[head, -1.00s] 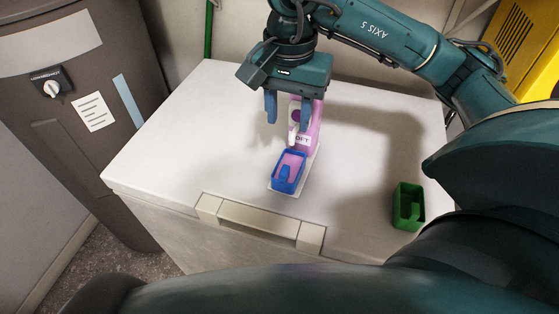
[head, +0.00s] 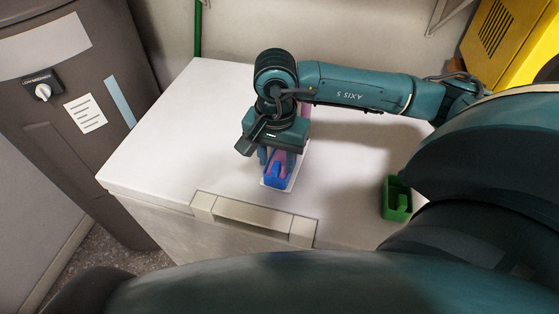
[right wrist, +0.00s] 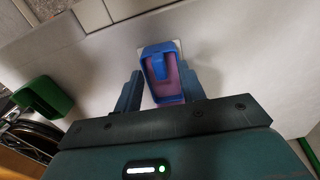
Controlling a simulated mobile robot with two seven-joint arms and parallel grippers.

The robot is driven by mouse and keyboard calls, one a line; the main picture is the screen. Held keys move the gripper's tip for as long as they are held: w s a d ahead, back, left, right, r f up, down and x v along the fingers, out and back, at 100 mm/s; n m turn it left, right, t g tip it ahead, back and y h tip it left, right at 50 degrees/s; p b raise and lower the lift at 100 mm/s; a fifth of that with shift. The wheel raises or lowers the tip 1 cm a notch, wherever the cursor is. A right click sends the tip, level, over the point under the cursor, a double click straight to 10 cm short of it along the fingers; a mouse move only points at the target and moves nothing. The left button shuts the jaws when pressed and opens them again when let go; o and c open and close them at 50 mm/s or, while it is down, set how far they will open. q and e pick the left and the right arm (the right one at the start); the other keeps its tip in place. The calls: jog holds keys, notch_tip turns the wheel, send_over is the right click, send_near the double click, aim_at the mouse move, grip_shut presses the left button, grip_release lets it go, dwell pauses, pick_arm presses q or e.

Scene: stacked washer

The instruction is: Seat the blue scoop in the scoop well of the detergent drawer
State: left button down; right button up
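A blue scoop-like piece (head: 273,182) with pink inside its rim is on a small white plate on the white lid. It also shows in the right wrist view (right wrist: 157,52), where a blue tab crosses the pink. My right gripper (head: 277,160) is open and points down over its back part. In the right wrist view, the gripper's fingers (right wrist: 159,76) stand on both sides of the piece, with gaps between. The pink upright part behind it is mostly hidden by the gripper. I cannot make out a separate detergent drawer or scoop well. My left gripper is not in view.
A green open box-like piece (head: 396,199) stands at the right of the white lid (head: 150,160). A pale handle (head: 252,220) is on the lid's front edge. A grey cabinet (head: 70,150) stands left; a yellow box (head: 500,50) is back right. The lid's left side is clear.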

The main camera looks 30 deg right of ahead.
jog(key=shift+c, duration=0.2)
grip_shut()
jog(key=shift+r, duration=0.15)
dwell(0.4)
